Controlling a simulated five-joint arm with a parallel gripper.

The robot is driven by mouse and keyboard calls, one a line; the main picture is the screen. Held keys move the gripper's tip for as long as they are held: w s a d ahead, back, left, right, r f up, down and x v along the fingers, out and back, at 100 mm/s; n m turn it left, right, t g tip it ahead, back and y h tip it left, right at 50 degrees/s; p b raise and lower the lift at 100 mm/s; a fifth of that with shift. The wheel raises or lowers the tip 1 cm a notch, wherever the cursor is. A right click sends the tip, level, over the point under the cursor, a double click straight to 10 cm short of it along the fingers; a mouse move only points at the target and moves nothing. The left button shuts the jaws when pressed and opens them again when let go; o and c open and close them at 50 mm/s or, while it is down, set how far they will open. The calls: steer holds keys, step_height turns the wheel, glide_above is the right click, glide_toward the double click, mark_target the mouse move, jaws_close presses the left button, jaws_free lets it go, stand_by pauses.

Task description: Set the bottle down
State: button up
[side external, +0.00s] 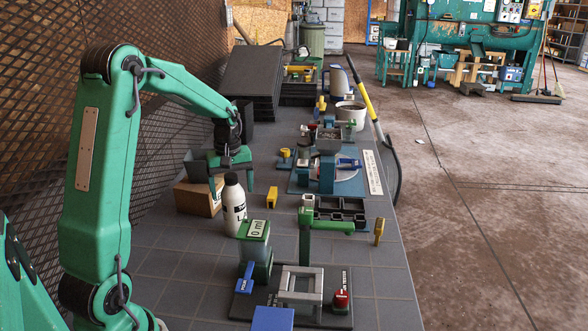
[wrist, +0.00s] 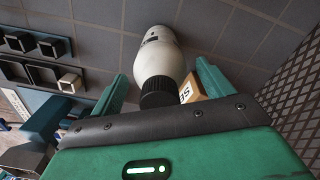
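A white bottle (side external: 233,207) with a black cap and dark lettering stands upright on the grey tiled table, behind the green "0 ml" block. My gripper (side external: 231,195) is above it, pointing down, with one finger on each side of the bottle's upper part. In the wrist view the bottle (wrist: 158,52) lies between the two green fingers (wrist: 161,70), its cap toward the palm. A gap shows on both sides, so the gripper is open and not holding it. The bottle's base looks to be on the table; its contact is partly hidden by the block.
A cardboard box (side external: 193,197) stands close behind left of the bottle. The green "0 ml" block (side external: 256,232) is close in front. A small yellow block (side external: 272,197) and a black compartment tray (side external: 340,213) are to the right. Bare table lies at front left.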

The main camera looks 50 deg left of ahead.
step_height(320, 180, up, 12)
steer(key=shift+r, duration=0.2)
stand_by(0.7)
stand_by(0.5)
steer(key=s+d+m+t, duration=0.2)
steer(key=s+d+m, duration=0.5)
steer(key=d, duration=0.4)
steer(key=s+d+m+t, duration=0.3)
steer(key=s+d+m, duration=0.4)
steer(key=d, duration=0.5)
steer(key=shift+s+d+t, duration=0.2)
steer(key=shift+s+t, duration=0.1)
steer(key=shift+s, duration=0.25)
